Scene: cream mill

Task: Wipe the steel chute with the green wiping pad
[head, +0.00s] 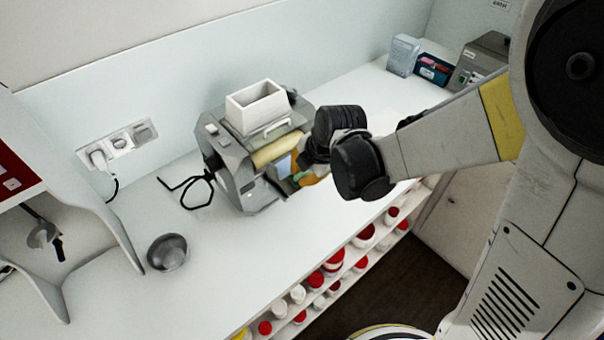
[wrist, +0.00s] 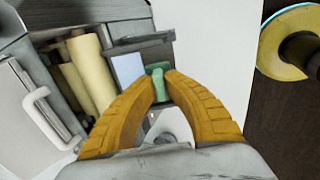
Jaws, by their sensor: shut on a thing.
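The mill (head: 232,175) stands on the white counter, with a white hopper (head: 258,105) on top and cream rollers (head: 277,150) at its front; the rollers also show in the wrist view (wrist: 92,75). My gripper (wrist: 160,84), with orange fingers, is shut on the green wiping pad (wrist: 158,75). The pad is upright between the fingertips, beside the chute's right edge. I cannot tell whether it touches the chute. My wrist hides much of this in the head view.
Boxes (head: 403,55) and a grey device (head: 484,62) stand at the back right. Below the counter edge, a shelf holds several red and white jars (head: 316,280). The front counter is clear.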

